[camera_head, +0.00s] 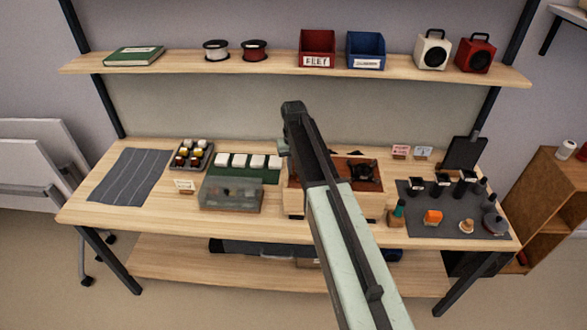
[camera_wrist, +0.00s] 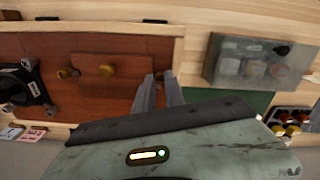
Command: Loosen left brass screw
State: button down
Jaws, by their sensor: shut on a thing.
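The wooden box with a red-brown panel stands mid-bench, its light wood front (camera_head: 365,205) partly behind my arm in the head view. What lies between the fingertips is too small to make out. In the head view my gripper (camera_head: 284,146) is at the box's left side.
A clear lidded case (camera_head: 230,195) stands left of the box. A dark mat (camera_head: 415,225) with several small parts lies right. A shelf (camera_head: 190,62) runs above; the bench's front left is free.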

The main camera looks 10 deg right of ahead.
jog(key=n, duration=0.5)
jog(key=shift+n, duration=0.3)
jog(key=n, duration=0.9)
jog(key=shift+n, duration=2.3)
jog(key=c, duration=1.4)
grip_release()
jog(key=shift+r, duration=0.1)
